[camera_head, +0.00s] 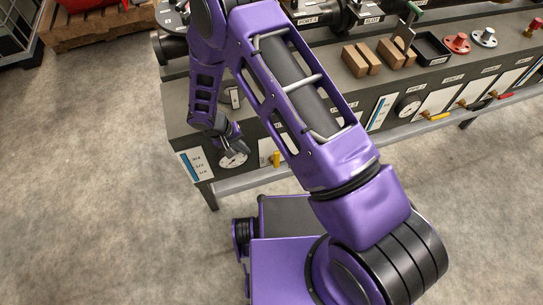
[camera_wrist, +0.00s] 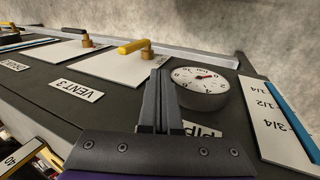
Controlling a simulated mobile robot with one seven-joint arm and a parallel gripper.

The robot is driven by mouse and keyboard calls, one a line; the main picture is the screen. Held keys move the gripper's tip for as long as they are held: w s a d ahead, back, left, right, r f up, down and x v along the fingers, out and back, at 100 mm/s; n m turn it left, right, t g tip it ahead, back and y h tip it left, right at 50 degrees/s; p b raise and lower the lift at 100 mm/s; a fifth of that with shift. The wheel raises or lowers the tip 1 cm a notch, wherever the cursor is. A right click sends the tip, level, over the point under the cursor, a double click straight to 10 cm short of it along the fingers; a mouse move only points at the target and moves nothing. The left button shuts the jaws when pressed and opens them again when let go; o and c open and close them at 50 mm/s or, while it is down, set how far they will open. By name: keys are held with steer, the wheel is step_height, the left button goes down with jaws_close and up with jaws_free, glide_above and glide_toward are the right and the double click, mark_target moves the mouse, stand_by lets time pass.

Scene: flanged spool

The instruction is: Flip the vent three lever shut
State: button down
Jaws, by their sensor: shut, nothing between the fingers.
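The vent three lever (camera_wrist: 134,46) has a yellow handle on a brass stem, mounted on a white plate (camera_wrist: 110,69). The label VENT 3 (camera_wrist: 76,91) sits beside that plate. In the wrist view the handle points left from its stem. In the head view a yellow handle (camera_head: 277,158) shows on the bench front, partly behind my arm. My gripper (camera_wrist: 162,73) is shut and empty. In the wrist view its fingertips appear between the plate and the round gauge, just below the lever's stem; I cannot tell the exact gap. In the head view my gripper (camera_head: 233,148) is by the gauge.
The round gauge (camera_wrist: 201,78) stands out from the panel right of my fingers. A scale plate (camera_wrist: 275,120) is further right. Another lever (camera_wrist: 86,40) stands left of vent three. A rail (camera_head: 250,181) runs along the bench's lower front. Open floor (camera_head: 100,180) lies left.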

mark_target(275, 157)
steer(key=shift+f, duration=0.1)
stand_by(0.3)
steer(key=w+d+f+b, duration=0.1)
steer(key=w+d+f, duration=0.1)
steer(key=d+f, duration=0.5)
steer(key=shift+x, duration=1.15)
